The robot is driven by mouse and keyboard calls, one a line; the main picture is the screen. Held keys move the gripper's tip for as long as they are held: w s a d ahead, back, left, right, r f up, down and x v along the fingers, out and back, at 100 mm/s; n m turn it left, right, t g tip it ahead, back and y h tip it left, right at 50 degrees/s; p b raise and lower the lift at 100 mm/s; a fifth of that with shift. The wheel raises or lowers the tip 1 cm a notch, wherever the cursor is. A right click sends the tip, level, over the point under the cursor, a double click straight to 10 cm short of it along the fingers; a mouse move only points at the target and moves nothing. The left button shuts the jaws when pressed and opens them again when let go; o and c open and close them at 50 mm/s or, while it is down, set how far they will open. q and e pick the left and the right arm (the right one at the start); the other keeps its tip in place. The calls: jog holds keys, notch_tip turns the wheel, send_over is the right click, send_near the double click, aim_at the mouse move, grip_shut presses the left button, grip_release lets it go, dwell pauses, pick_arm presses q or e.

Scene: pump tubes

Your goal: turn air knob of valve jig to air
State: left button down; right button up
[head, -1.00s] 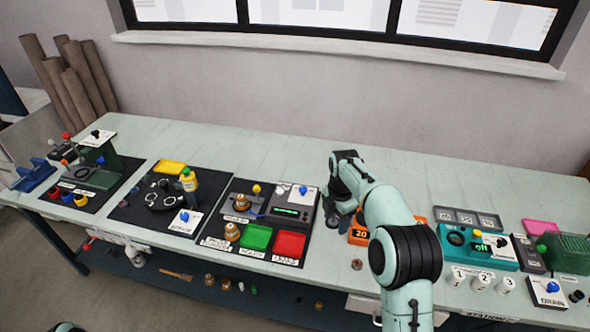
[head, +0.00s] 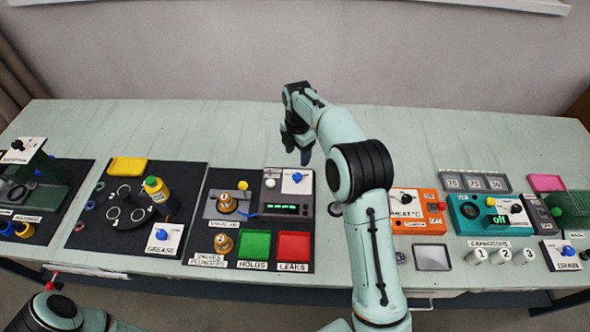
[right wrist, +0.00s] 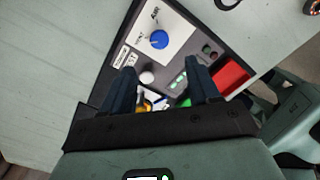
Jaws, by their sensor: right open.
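The valve jig (head: 264,206) is a grey box with a green-lit display on the black mat. Its blue air knob (head: 297,177) sits on a white plate at the box's back right. In the right wrist view the blue knob (right wrist: 159,40) lies beyond the fingertips, with the word AIR on the plate near it. My right gripper (head: 299,153) is above and just behind the jig, apart from the knob. It also shows in the right wrist view (right wrist: 162,72), with its fingers spread and nothing between them. My left gripper is out of view.
A green HOLDS tray (head: 254,246) and a red LEAKS tray (head: 294,247) lie in front of the jig. An orange heater box (head: 418,212) is to the right. The table's back strip (head: 210,125) is clear.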

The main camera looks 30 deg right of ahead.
aim_at(297, 175)
notch_tip(297, 175, down, 11)
jog(key=shift+r+b, duration=0.1)
jog(key=shift+b, duration=0.25)
jog(key=shift+w, duration=0.1)
jog(key=c, duration=1)
